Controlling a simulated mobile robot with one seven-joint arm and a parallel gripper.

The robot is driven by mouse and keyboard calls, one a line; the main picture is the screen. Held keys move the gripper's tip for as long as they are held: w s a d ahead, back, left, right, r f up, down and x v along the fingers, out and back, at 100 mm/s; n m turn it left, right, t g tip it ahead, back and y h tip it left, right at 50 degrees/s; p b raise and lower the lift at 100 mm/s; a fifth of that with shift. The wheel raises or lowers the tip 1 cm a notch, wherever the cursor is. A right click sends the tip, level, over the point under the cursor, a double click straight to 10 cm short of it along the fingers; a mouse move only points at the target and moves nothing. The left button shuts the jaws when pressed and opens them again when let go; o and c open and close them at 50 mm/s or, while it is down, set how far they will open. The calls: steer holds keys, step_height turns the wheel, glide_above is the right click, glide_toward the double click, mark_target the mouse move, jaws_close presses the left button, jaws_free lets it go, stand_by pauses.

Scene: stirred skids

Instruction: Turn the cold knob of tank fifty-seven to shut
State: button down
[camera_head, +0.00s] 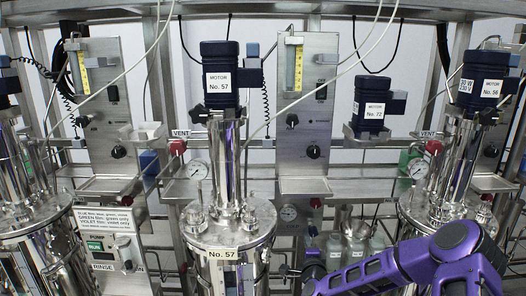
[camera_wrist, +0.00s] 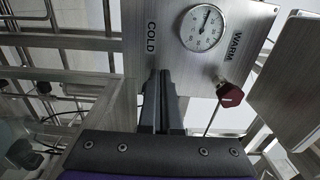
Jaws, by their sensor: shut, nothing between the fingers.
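Tank fifty-seven (camera_head: 228,262) stands at the middle of the head view, with a "No. 57" plate on its front rim. In the wrist view a metal panel (camera_wrist: 245,22) carries the words COLD and WARM with a round dial between them. A dark red knob (camera_wrist: 230,94) sits below WARM. My gripper (camera_wrist: 161,74) is shut and empty, with its fingertips just below the word COLD. No cold knob shows; the fingers cover the spot below that word. I cannot tell whether the fingers touch anything.
My purple arm crosses the lower right of the head view. Glass bottles (camera_head: 355,248) stand behind it. Motor 72 (camera_head: 371,100) and motor 56 (camera_head: 484,77) are to the right. In the wrist view, a metal plate (camera_wrist: 290,80) stands at the right and frame bars at the left.

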steer(key=s, duration=0.6)
steer(key=shift+a, duration=0.15)
steer(key=shift+a, duration=0.1)
